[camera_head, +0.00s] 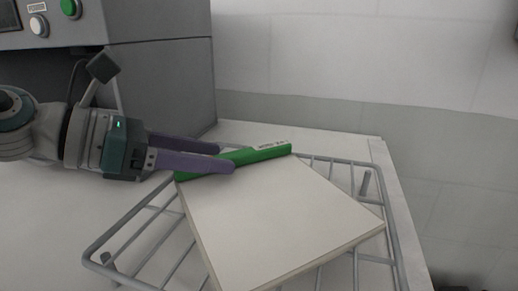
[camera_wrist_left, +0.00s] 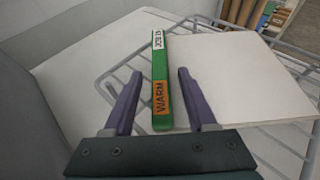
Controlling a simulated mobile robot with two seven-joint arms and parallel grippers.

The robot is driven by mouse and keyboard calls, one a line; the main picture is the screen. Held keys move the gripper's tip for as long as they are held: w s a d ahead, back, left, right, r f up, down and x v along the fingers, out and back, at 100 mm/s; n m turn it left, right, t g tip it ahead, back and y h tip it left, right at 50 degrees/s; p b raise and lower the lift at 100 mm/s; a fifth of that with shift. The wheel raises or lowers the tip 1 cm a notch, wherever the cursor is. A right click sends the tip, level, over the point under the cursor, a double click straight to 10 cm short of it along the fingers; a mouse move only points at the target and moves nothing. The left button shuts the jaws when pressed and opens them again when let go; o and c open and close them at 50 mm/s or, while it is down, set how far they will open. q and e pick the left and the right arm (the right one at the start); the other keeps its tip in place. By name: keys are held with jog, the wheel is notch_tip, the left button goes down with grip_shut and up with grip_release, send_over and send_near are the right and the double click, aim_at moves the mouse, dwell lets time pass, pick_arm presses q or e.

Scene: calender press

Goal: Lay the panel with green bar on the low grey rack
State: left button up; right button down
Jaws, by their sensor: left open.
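The white panel (camera_head: 275,215) with a green bar (camera_head: 262,153) along its far edge lies on the low grey wire rack (camera_head: 397,245), turned at an angle to the rack. In the left wrist view the green bar (camera_wrist_left: 161,75) carries an orange "WARM" label, and the panel (camera_wrist_left: 230,80) extends to its right. My left gripper (camera_head: 226,158) comes in from the left at the bar. Its purple fingers are open, one on each side of the bar's near end, with gaps showing in the left wrist view (camera_wrist_left: 160,72). My right gripper is not in view.
The grey press (camera_head: 160,70) with green and white buttons stands at the back left, close behind my left arm. A tiled wall (camera_head: 300,60) is behind the white table (camera_head: 350,143). Shelves with boards (camera_wrist_left: 262,15) show at the wrist view's top right.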

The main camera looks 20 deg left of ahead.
pick_arm(q)
jog(key=v, duration=1.2)
jog(key=shift+b, duration=0.4)
